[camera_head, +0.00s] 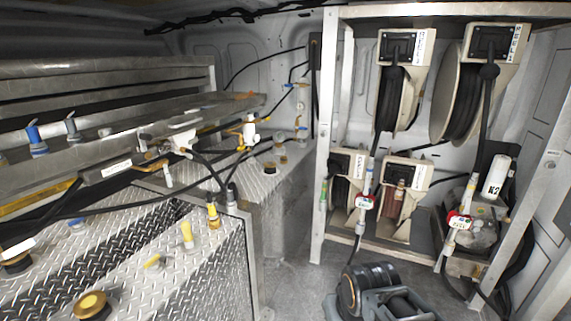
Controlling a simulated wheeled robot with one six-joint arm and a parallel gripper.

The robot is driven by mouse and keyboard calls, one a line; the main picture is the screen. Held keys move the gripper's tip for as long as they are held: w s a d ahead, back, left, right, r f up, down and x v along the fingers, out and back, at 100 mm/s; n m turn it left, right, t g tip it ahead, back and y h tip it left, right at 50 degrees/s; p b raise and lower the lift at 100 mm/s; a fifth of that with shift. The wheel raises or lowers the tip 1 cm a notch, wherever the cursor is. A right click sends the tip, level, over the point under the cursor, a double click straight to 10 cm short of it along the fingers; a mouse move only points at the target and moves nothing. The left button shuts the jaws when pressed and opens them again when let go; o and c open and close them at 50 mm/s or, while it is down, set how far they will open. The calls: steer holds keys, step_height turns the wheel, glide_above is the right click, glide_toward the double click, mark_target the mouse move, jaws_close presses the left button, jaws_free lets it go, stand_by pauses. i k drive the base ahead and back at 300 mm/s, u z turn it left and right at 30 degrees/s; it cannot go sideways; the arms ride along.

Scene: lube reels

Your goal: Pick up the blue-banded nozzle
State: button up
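The middle nozzle (363,202) hangs upright below the upper left reel, and the right nozzle (459,221) hangs tilted below the upper right reel. A slim green-tipped nozzle (323,193) hangs by the rack's left post. I cannot clearly make out a blue band on any of them at this size. Part of my dark grey arm shows at the bottom centre, apart from the nozzles. I see no gripper fingers.
The metal rack (328,130) holds several cream reels. A white cylinder (495,177) stands at its lower right. Diamond-plate tanks (190,265) with caps and hoses fill the left. A blue fitting (36,142) stands on the left shelf.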

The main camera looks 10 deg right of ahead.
mark_target(363, 205)
steer(key=z, duration=0.45)
steer(key=i, duration=2.15)
steer(key=z, duration=0.5)
